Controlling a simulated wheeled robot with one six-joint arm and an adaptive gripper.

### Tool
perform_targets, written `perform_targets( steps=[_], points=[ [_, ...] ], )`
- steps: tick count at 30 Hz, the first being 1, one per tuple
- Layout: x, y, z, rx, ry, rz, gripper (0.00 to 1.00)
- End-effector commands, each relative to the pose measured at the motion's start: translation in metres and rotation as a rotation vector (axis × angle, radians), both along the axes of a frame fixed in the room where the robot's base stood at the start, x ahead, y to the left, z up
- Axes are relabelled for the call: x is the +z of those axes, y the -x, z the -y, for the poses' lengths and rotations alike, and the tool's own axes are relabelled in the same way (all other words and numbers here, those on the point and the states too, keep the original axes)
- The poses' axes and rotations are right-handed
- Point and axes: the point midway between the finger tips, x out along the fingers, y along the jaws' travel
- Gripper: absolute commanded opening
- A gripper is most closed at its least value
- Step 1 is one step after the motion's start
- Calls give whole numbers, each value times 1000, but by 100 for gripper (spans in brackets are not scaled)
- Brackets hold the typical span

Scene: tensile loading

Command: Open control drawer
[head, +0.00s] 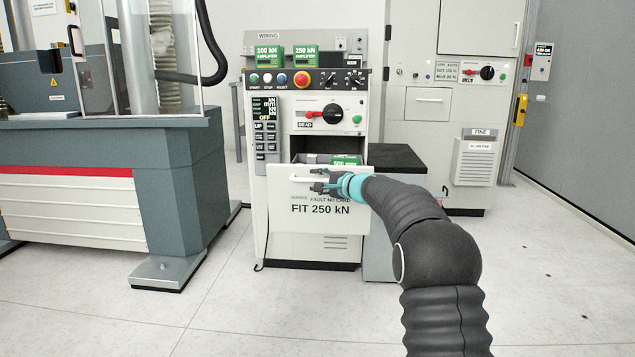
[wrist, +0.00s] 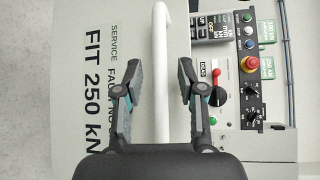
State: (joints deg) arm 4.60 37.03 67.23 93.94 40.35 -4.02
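The control drawer (head: 325,225) is a white front marked "FIT 250 kN" on the control cabinet. It stands out from the cabinet, and a green-labelled unit (head: 345,160) shows in the opening above it. Its white bar handle (head: 297,178) runs across the upper part of the front. In the wrist view the handle (wrist: 162,110) passes between the two fingers of my gripper (wrist: 160,80). The fingers are apart, with a visible gap on each side of the bar. In the head view my gripper (head: 320,182) is at the handle and partly hides it.
Above the drawer are a rotary switch (head: 332,114), a red emergency button (head: 301,79) and two green amplifier units marked 100 kN (head: 269,56) and 250 kN (head: 305,55). A grey machine base (head: 170,180) stands left. A dark-topped side table (head: 398,158) is right. Floor in front is clear.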

Motion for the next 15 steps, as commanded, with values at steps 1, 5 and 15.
perform_targets(
  steps=[1, 5, 15],
  points=[
    [1, 3, 3, -2, 0, 1, 39],
    [5, 17, 15, -4, -1, 0, 39],
    [13, 70, 53, -3, -1, 0, 39]
  ],
)
